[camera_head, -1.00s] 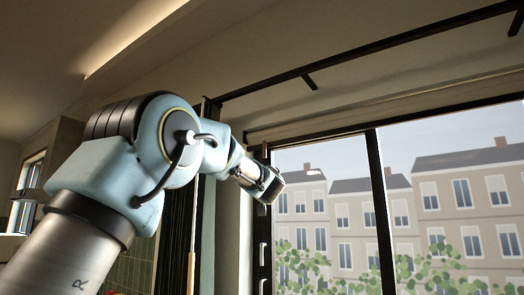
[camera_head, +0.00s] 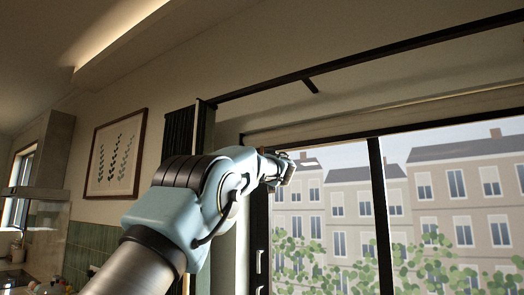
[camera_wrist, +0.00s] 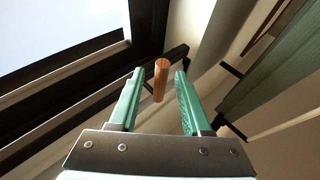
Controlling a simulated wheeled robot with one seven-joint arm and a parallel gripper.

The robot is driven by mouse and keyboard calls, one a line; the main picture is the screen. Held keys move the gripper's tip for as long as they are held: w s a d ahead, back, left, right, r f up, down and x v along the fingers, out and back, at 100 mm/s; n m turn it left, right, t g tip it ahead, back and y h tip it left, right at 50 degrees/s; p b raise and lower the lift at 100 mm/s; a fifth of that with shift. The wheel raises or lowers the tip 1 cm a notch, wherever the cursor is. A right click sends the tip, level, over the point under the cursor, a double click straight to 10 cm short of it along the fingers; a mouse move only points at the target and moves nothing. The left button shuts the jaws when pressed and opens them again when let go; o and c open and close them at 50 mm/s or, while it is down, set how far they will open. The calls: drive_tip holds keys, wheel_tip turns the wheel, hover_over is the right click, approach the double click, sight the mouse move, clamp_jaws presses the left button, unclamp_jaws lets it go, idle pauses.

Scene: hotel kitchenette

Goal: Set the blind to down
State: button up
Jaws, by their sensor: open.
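A pale bar (camera_head: 400,112) runs along the top of the window; it looks like the raised blind, and the glass below is uncovered. My gripper (camera_head: 285,168) is at the window's upper left corner in the head view. In the wrist view its two teal fingers (camera_wrist: 160,75) are open. A small copper-brown cylinder (camera_wrist: 160,80), perhaps the blind's pull, shows between the fingertips. I cannot tell whether it touches either finger. In the head view my gripper hides this cylinder.
The dark window frame (camera_head: 374,190) borders the glass. A dark rail (camera_head: 390,48) runs above it, with a dark curtain (camera_head: 180,130) at its left end. A framed picture (camera_head: 116,153) hangs on the left wall. The kitchen counter is at the lower left.

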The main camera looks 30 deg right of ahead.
drive_tip(key=shift+w+r, duration=0.1)
drive_tip(key=shift+w, duration=0.2)
clamp_jaws()
idle(1.3)
